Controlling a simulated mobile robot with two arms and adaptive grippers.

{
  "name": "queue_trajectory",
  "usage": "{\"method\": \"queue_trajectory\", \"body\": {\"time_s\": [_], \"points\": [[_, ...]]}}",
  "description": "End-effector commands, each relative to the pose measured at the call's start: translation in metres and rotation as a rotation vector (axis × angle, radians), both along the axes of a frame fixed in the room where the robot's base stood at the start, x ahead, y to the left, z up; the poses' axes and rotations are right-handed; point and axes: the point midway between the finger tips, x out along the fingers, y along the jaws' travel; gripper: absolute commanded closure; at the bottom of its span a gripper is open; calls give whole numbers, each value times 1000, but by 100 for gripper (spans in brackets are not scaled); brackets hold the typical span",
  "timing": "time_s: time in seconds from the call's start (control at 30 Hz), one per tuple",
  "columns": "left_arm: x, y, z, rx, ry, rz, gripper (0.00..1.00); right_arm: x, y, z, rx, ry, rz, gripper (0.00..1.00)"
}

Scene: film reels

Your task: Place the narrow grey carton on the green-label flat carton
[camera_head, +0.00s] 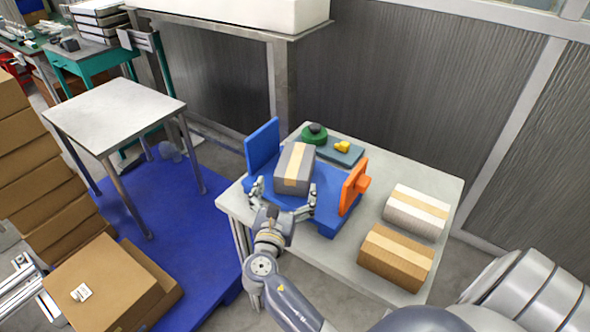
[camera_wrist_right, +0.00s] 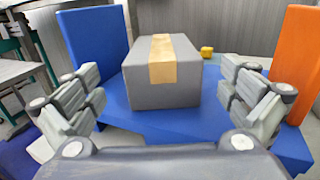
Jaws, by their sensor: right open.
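The narrow grey carton (camera_head: 295,166) with a tan tape strip sits on the blue fixture (camera_head: 327,212) on the right-hand table. In the wrist view the grey carton (camera_wrist_right: 161,72) stands straight ahead, between my right gripper's spread fingers. My right gripper (camera_head: 285,194) is open at the carton's near side. In the wrist view my right gripper (camera_wrist_right: 163,92) has a finger on each side, with visible space between fingers and carton. I cannot make out a green label on any carton. A flat brown carton (camera_head: 105,280) with a small white label lies at lower left. My left gripper is not seen.
A blue upright plate (camera_head: 263,147) and an orange plate (camera_head: 352,186) flank the grey carton. Two taped cartons, one whitish (camera_head: 416,212) and one brown (camera_head: 396,257), occupy the table's right side. A bare metal table (camera_head: 115,110) stands left, beside stacked brown cartons (camera_head: 35,165).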

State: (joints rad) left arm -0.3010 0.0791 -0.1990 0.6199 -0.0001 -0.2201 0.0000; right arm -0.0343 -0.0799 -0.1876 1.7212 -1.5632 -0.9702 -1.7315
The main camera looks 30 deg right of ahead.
Motion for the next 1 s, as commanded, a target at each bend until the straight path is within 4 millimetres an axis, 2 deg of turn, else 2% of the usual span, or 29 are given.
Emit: {"method": "queue_trajectory", "body": {"time_s": [0.1,0.33,0.5,0.6,0.93,0.97,1.0], "points": [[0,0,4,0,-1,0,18,14,-14,3,-3,-1,1,2],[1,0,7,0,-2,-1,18,27,-27,5,-1,-3,3,2],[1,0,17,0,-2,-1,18,42,-47,13,-3,-1,3,2],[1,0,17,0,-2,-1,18,51,-56,11,-4,-1,4,2],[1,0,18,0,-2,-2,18,57,-62,9,-1,-1,5,2],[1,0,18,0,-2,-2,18,57,-62,9,-1,-1,5,6],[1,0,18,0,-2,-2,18,57,-62,9,-1,-1,5,15]]}}
